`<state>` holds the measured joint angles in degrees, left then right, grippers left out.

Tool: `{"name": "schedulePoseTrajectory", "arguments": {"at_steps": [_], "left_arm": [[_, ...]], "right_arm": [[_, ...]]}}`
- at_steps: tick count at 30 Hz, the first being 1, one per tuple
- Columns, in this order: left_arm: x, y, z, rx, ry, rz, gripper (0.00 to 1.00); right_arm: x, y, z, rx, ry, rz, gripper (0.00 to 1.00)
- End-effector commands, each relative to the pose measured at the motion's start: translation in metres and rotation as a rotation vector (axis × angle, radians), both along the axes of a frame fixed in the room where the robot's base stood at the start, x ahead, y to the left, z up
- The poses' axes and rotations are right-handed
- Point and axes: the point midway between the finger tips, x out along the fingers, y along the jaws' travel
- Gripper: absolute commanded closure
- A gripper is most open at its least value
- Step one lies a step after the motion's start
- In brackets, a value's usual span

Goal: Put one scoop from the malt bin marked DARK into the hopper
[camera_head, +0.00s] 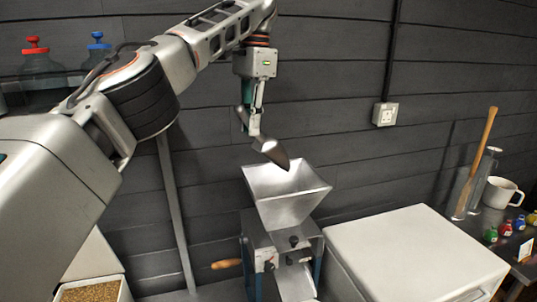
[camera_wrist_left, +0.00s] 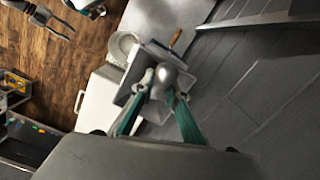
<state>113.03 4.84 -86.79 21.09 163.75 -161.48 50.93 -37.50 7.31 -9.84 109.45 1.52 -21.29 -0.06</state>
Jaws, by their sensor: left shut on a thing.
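My left gripper (camera_head: 255,112) is shut on a grey metal scoop (camera_head: 272,151). The scoop hangs just above the hopper (camera_head: 287,192), with its rounded tip pointing down and to the right. It also shows between the teal fingers in the left wrist view (camera_wrist_left: 163,80). I cannot see whether it holds malt. The hopper is an open metal funnel on a mill. A malt bin (camera_head: 120,292) with tan grain shows in part at the bottom left; no marking on it is readable. Dark finger-like parts at the wrist view's top left may be my right gripper; its state is unclear.
A white chest (camera_head: 415,250) stands right of the mill. A side table at the right holds a white mug (camera_head: 502,192), a wooden-handled tool (camera_head: 474,165) and several small coloured bottles. The mill's crank handle (camera_head: 226,264) sticks out left. A dark plank wall stands close behind.

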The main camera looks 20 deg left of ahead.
Motion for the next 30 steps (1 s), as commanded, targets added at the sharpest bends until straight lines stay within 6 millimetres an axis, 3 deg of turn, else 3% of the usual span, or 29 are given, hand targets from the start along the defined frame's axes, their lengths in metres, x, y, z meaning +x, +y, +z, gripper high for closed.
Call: {"name": "schedulePoseTrajectory", "arguments": {"at_steps": [23, 30], "left_arm": [[-0.004, 0.005, 0.003, -0.129, -0.168, -0.001, 1.00], [-0.006, 0.007, 0.016, -0.163, -0.210, 0.000, 1.00]], "right_arm": [[-0.004, 0.004, -0.074, 0.012, 0.012, -0.009, 0.60], [0.001, 0.004, -0.040, 0.011, -0.002, -0.007, 0.60]]}}
